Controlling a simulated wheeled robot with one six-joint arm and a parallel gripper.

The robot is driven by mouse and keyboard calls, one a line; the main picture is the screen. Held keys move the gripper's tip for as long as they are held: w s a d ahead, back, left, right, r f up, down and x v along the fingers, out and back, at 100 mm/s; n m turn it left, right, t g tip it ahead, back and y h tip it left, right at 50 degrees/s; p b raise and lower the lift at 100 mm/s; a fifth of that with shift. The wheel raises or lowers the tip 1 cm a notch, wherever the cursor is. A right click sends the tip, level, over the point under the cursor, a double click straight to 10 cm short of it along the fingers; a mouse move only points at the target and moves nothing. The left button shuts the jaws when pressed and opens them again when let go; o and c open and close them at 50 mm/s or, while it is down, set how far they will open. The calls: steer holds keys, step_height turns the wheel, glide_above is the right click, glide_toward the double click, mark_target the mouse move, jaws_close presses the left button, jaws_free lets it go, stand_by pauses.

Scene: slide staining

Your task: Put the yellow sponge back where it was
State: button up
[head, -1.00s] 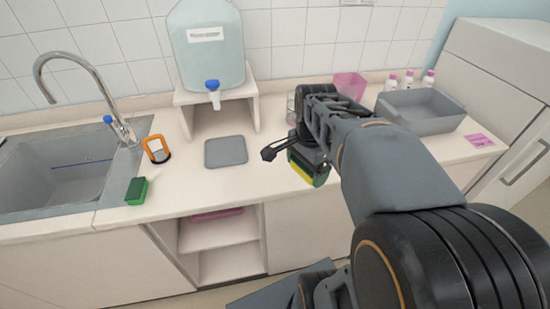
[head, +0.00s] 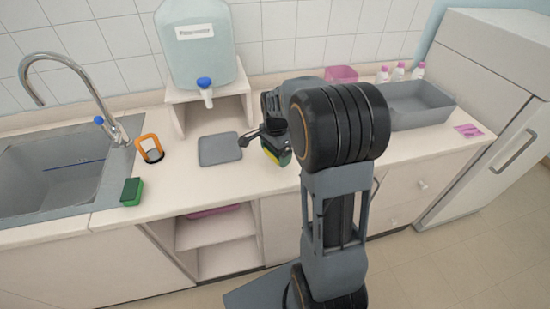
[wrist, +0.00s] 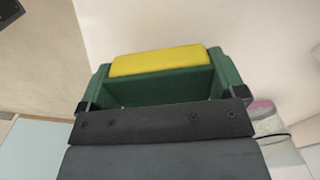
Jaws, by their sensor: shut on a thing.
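The yellow sponge (wrist: 160,61) is held in my gripper (wrist: 160,84), between its sides in the wrist view. A dark green part lies against and around the yellow; I cannot tell how much of it is sponge. In the head view the yellow sponge (head: 285,157) shows as a small strip under my gripper (head: 272,143), above the counter right of the grey mat (head: 220,149). My arm hides part of the gripper and the counter behind it. A separate green sponge (head: 132,191) stands on the counter by the sink.
The sink (head: 50,180) and an orange-framed item (head: 150,149) are at left. A water tank (head: 196,45) stands on a raised stand (head: 245,95). At right are a pink container (head: 341,74), several bottles (head: 398,72) and a grey bin (head: 420,105). Open shelves (head: 215,232) are below the counter.

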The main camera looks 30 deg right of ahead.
mark_target(275, 160)
steer(key=shift+w+f, duration=0.3)
steer(key=shift+f, duration=1.5)
steer(key=shift+f, duration=0.2)
steer(key=o, duration=0.6)
step_height(275, 160, up, 12)
steer(key=shift+f, duration=0.25)
steer(key=shift+s+a+r+n+t, duration=0.1)
steer(key=shift+s+a+n+t, duration=0.55)
steer(key=shift+s+a+n, duration=1.5)
steer(key=shift+s+a+n+t, duration=0.6)
steer(key=shift+s+a+n, duration=0.4)
steer(key=shift+s+n, duration=2.25)
steer(key=shift+s+a+r+n+t, duration=0.1)
steer(key=shift+s+a+n+t, duration=0.55)
steer(key=shift+s+a+n, duration=1.45)
